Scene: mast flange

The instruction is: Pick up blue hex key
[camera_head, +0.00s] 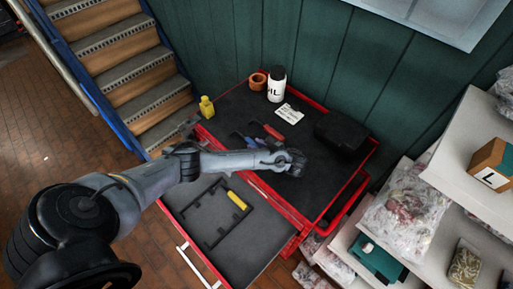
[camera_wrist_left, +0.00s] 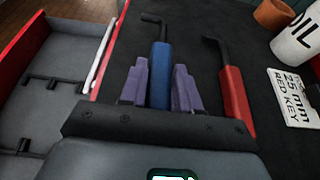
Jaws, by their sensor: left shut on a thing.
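The blue hex key (camera_wrist_left: 161,62) has a blue handle and a dark bent rod. In the left wrist view its handle lies between the purple fingers of my left gripper (camera_wrist_left: 160,80), which are shut on it. It is over or on the dark top of the red cabinet; I cannot tell whether it touches the top. In the head view my left gripper (camera_head: 262,143) is small and partly hidden by its own wrist, and the blue key (camera_head: 249,141) shows beside it. My right gripper is not in view.
A red hex key (camera_wrist_left: 233,95) lies just right of the blue one. An oil bottle (camera_head: 276,85), orange-brown roll (camera_head: 258,81), note (camera_head: 289,114), yellow container (camera_head: 206,107) and black case (camera_head: 341,132) stand around. Below is an open drawer (camera_head: 262,238) with a yellow-handled item (camera_head: 237,201).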

